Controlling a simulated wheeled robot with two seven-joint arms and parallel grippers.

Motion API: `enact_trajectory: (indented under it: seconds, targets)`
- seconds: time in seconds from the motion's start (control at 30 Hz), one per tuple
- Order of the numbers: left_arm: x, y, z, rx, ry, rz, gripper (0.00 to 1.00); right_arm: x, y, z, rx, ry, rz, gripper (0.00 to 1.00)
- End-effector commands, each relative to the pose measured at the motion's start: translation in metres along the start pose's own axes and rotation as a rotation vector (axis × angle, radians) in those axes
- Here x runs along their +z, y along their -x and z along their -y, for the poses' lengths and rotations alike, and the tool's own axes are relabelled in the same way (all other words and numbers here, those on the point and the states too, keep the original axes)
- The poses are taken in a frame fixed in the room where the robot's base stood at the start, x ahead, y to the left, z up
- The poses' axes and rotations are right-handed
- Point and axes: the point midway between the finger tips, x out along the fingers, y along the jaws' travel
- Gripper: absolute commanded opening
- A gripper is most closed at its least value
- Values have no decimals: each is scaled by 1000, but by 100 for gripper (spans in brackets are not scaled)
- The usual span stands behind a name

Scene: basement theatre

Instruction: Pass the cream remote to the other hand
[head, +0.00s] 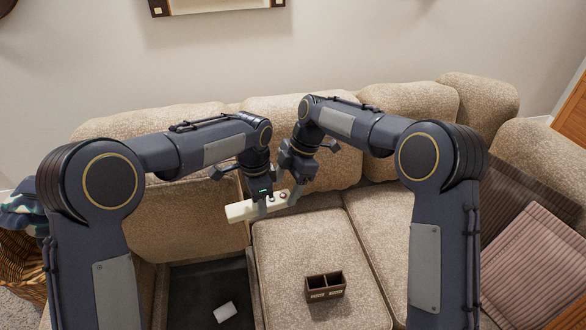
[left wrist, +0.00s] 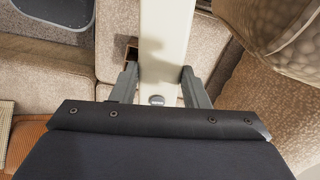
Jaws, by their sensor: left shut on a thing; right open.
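The cream remote (head: 240,211) is a long pale bar with a red button near its right end, held roughly level above the sofa. My left gripper (head: 263,205) is shut on it around the middle. In the left wrist view the remote (left wrist: 164,40) runs away between the two fingers of my left gripper (left wrist: 160,82). My right gripper (head: 291,188) is open at the right end of the remote. Its fingers are partly hidden, so I cannot tell whether it touches the remote.
The beige sofa (head: 290,250) fills the middle. On it stands a small brown two-compartment box (head: 325,286). A dark open compartment (head: 185,285) holds a white object (head: 225,312). A striped cushion (head: 535,265) lies at right, and a wicker basket (head: 22,265) stands at left.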

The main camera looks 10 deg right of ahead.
Motion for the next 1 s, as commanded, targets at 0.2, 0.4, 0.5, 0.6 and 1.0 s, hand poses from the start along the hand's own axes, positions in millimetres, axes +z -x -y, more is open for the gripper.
enact_trajectory:
  seconds: [0.2,0.4,0.5,0.6,1.0]
  targets:
    - [0,0,0,0,0,0,17,0,-19,0,-1,-1,0,67]
    - [0,0,0,0,0,0,17,0,-21,0,1,-1,0,67]
    - [0,0,0,0,0,0,17,0,-21,0,0,-1,0,67]
    - [0,0,0,0,0,0,17,0,-21,0,0,-1,0,57]
    - [-1,0,-1,2,-4,0,55,0,-20,-1,4,-1,0,17]
